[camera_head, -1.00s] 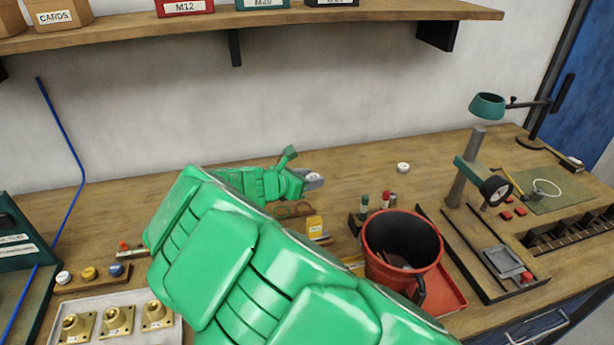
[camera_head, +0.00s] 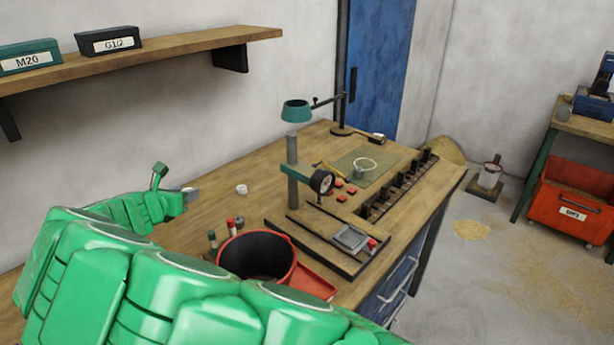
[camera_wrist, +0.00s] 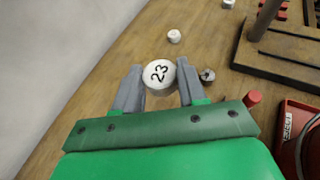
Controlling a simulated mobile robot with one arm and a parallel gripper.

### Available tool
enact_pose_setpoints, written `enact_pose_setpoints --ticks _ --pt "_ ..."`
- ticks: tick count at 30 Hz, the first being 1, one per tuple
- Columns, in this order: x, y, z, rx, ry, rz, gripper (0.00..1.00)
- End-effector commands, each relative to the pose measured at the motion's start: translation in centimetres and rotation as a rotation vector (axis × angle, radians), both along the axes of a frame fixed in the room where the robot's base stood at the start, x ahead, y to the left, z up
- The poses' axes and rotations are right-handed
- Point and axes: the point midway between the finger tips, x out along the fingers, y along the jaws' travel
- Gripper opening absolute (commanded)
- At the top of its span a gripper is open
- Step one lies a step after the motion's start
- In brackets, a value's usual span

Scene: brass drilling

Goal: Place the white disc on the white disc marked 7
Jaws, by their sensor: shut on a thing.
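My gripper (camera_wrist: 158,86) is shut on a white disc marked 23 (camera_wrist: 160,73), which sits between the two grey fingers in the wrist view. In the head view my gripper (camera_head: 190,195) is at the left above the bench, and the held disc is hard to make out. A second small white disc (camera_wrist: 174,36) stands on the bench ahead of the fingers, apart from them. It also shows in the head view (camera_head: 242,188), just right of my gripper. No mark on it can be read.
A dark round part (camera_wrist: 207,74) lies right of the fingers. The bench (camera_head: 222,173) around the second white disc is clear.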

Motion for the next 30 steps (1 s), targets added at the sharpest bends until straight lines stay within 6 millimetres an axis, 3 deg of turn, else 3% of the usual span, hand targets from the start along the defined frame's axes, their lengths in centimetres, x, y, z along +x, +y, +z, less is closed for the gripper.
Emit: enact_pose_setpoints --ticks 14,21,30 --pt "10.0 -9.5 5.3 0.003 -0.003 0.046 0.12" --pt "14.8 -16.6 9.2 0.003 -0.002 0.084 0.12" --pt "18.0 -24.1 12.8 0.001 -0.002 0.134 0.12"
